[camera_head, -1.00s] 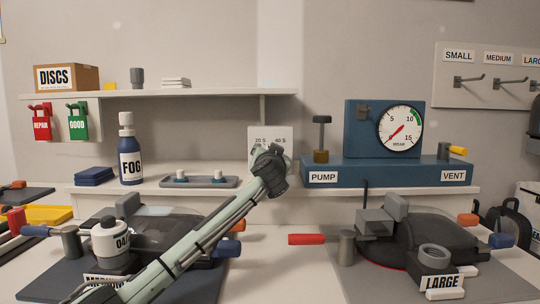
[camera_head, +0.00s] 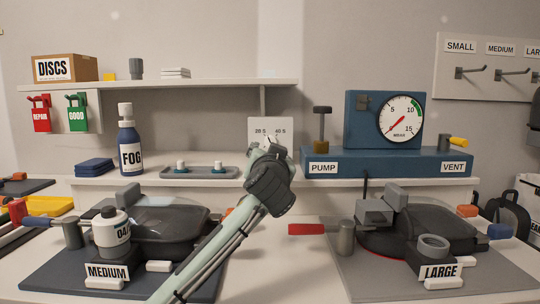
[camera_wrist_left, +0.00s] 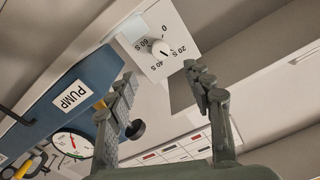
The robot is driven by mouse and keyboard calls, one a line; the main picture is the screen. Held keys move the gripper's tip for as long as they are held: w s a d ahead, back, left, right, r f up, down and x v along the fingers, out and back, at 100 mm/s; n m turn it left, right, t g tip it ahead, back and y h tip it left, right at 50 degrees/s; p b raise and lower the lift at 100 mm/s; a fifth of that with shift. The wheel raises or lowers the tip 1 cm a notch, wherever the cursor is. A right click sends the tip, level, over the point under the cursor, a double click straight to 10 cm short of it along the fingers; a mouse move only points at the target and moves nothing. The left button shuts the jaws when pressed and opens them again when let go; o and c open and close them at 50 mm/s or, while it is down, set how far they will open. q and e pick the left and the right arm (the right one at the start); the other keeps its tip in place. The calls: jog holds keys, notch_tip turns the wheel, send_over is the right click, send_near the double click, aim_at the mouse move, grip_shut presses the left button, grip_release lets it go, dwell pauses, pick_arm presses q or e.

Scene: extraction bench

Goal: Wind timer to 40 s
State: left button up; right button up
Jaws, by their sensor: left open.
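In the left wrist view the timer (camera_wrist_left: 137,29) shows 0, 20 S, 40 S and 60 S around a small round white knob (camera_wrist_left: 159,47). The knob has a dark mark; its exact reading is too small to tell. My left gripper (camera_head: 269,149) is in front of the timer and hides its lower part. In the wrist view the left gripper (camera_wrist_left: 160,72) is open and empty, its fingers apart with the knob beyond the gap. My right gripper is not in view.
The blue pump box (camera_head: 390,166) with a gauge (camera_head: 401,118) stands right of the timer. A tray with white-topped pieces (camera_head: 199,173) and the FOG bottle (camera_head: 130,150) stand left. MEDIUM and LARGE mats with dark domed masks lie below on the bench.

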aim_at(270, 142)
pick_arm(q)
jog(key=shift+w, duration=0.1)
jog(key=w+n+b, duration=0.1)
jog(key=w+n, duration=0.1)
jog(key=w, duration=0.1)
jog(key=shift+d+r+b, duration=0.1)
jog(key=shift+b, duration=0.2)
jog(key=shift+w+n, duration=0.3)
jog(key=shift+w, duration=0.05)
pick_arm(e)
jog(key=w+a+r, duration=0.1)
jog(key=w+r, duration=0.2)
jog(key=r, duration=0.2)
pick_arm(q)
jog(key=shift+w+r, duration=0.1)
jog(key=shift+w, duration=0.3)
jog(key=w+p, duration=0.1)
jog(key=w, duration=0.4)
jog(key=shift+w, duration=0.1)
jog(key=shift+w+p, duration=0.3)
jog(key=shift+w, duration=0.5)
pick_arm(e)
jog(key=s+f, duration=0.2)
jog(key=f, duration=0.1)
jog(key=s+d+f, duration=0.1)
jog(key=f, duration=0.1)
pick_arm(q)
jog(key=c, duration=1.1)
